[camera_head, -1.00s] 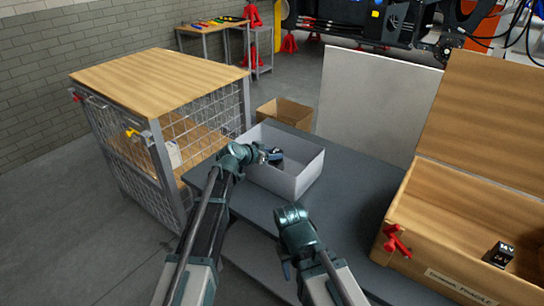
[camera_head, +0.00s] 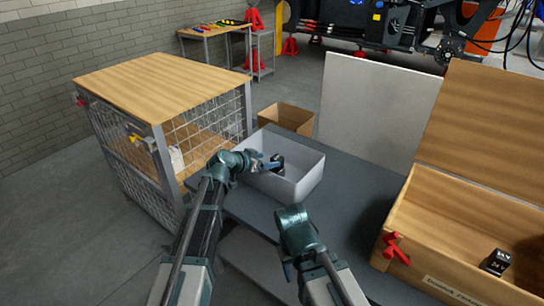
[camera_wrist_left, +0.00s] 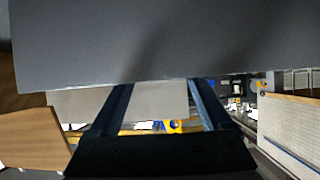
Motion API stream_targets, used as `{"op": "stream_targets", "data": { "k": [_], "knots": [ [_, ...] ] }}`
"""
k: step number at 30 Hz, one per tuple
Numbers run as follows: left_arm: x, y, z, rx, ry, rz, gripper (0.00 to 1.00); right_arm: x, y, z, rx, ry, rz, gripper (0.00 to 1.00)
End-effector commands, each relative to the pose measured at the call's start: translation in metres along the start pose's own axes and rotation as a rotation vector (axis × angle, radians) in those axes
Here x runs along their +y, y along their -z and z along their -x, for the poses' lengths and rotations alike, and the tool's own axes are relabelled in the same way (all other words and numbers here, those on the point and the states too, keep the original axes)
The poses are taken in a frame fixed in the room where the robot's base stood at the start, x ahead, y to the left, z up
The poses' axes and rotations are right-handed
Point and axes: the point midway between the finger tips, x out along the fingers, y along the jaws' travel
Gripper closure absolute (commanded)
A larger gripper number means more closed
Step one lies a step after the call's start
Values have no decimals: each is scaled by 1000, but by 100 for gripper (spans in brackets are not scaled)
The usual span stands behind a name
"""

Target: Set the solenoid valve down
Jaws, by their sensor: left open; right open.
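The solenoid valve, a small black block (camera_head: 278,164), is inside the grey open bin (camera_head: 302,184), toward its left side. My left gripper (camera_head: 266,163) reaches over the bin's left wall and is open just left of the valve. The head view is too small to tell whether a finger touches it. In the left wrist view the two fingers (camera_wrist_left: 162,97) stand apart with nothing seen between them, and a grey surface (camera_wrist_left: 170,45) fills the top. My right gripper (camera_head: 287,270) hangs low near the table's front edge, open, its fingers barely visible.
The bin stands on a dark grey table (camera_head: 345,200). A wire cage with a wooden top (camera_head: 160,85) is at left. A cardboard box (camera_head: 287,117) stands behind. An open wooden crate (camera_head: 440,235) at right holds another black block (camera_head: 496,262). The table between bin and crate is clear.

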Motion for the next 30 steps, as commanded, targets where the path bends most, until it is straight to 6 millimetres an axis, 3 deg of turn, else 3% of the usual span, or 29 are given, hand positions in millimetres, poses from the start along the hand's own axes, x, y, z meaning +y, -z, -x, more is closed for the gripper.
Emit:
{"op": "stream_targets", "data": {
  "k": [1,3,9,15,24,26,29,30],
  "knots": [
    [1,3,18,0,2,2,18,1,-1,11,0,0,0,50],
    [2,3,31,0,2,1,18,2,-1,18,0,0,0,50],
    [1,2,60,1,1,2,18,3,-2,30,0,0,0,50],
    [0,1,72,0,0,0,18,3,-2,35,0,0,0,50],
    [3,-1,73,-6,-5,1,18,3,-2,35,0,0,0,50],
    [16,-7,72,-35,-24,7,18,3,-2,35,0,0,0,50],
    [62,-35,75,-166,-91,34,18,3,-2,35,0,0,0,50],
    [86,-52,79,-249,-118,53,18,3,-2,35,0,0,0,50]
  ]
}}
